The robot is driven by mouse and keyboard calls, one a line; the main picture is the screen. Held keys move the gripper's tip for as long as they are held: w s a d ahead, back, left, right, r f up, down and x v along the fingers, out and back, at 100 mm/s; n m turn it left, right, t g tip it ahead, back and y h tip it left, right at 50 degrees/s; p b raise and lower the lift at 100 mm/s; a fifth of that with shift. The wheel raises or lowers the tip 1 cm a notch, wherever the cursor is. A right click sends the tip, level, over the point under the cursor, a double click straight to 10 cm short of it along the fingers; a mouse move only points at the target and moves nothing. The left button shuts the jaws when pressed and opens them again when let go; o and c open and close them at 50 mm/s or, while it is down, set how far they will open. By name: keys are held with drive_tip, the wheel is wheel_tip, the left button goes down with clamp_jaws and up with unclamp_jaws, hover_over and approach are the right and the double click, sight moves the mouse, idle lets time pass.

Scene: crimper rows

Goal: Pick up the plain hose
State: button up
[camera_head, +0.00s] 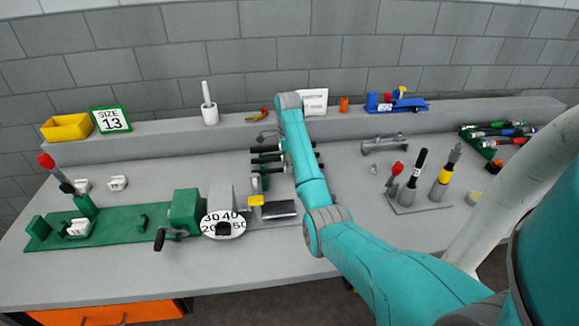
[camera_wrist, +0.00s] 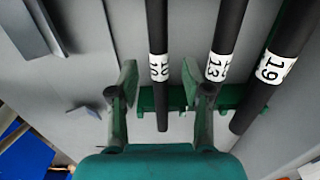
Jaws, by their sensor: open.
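In the wrist view three black hoses with white number bands hang side by side over a green rack (camera_wrist: 232,98). The left hose (camera_wrist: 158,25) has a band too blurred to read surely; the middle hose (camera_wrist: 229,25) reads 13 and the right hose (camera_wrist: 290,40) reads 19. I cannot tell for sure which one is called plain. My gripper (camera_wrist: 160,72) is open, with one finger on each side of the left hose; its right finger stands between that hose and the middle one. In the head view the dark hoses (camera_head: 265,160) lie partly behind my arm, which hides my gripper.
A green machine with a numbered dial (camera_head: 223,224) stands left of the hoses. A tool stand (camera_head: 420,205) with upright tools is on the right. A back ledge (camera_head: 240,128) carries a yellow bin (camera_head: 66,127), a size 13 sign (camera_head: 111,120) and a blue tool (camera_head: 397,104).

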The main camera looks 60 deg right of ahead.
drive_tip(key=shift+f, duration=0.6)
clamp_jaws()
